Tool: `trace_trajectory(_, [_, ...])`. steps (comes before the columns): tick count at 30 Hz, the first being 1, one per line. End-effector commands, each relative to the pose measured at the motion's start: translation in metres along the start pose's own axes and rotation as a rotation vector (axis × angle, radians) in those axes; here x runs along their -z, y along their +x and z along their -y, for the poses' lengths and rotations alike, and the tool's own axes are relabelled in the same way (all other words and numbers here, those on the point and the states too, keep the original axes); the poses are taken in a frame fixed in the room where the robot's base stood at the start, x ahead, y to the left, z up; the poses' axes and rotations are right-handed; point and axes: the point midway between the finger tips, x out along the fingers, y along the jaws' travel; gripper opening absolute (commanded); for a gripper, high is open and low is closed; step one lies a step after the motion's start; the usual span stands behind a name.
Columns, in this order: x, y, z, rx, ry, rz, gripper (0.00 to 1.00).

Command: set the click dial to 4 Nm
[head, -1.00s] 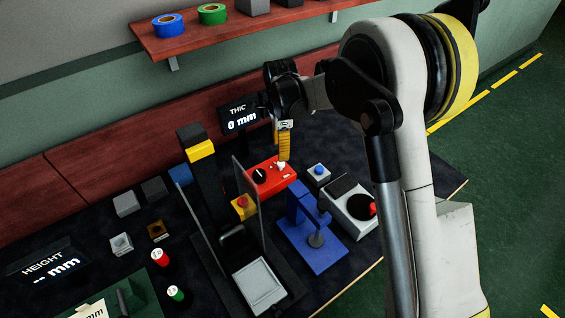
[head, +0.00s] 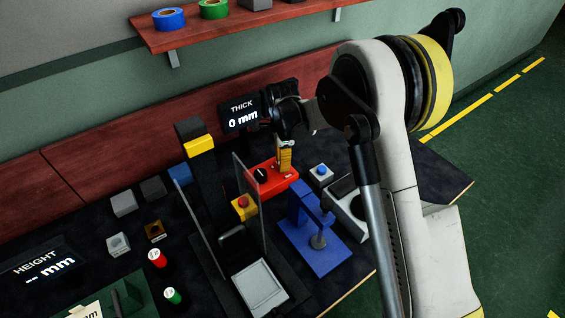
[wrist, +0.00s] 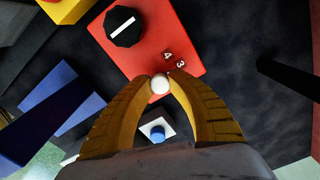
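A red box (head: 262,187) stands on the dark bench. It carries a black round dial (head: 261,174) with a white line, also clear in the wrist view (wrist: 124,27). In the wrist view the numbers 4 (wrist: 167,55) and 3 (wrist: 180,64) show on the box face; other marks are hidden. A white round knob (wrist: 160,84) is near these numbers at the box's edge. My gripper (wrist: 160,76) has its yellow fingers on either side of this knob, with the tips closed against it. In the head view my gripper (head: 286,168) is low at the box's right end.
A yellow box with a red button (head: 244,205) stands in front of the red box. A blue stand (head: 312,240) is to the right, near a small box with a blue button (head: 321,171).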

Motion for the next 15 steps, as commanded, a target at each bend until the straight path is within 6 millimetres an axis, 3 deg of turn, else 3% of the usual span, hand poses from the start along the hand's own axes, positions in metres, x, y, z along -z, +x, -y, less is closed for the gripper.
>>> trace_trajectory(15, [-0.0001,-0.0001,0.0,0.0,-0.146,0.0,0.0])
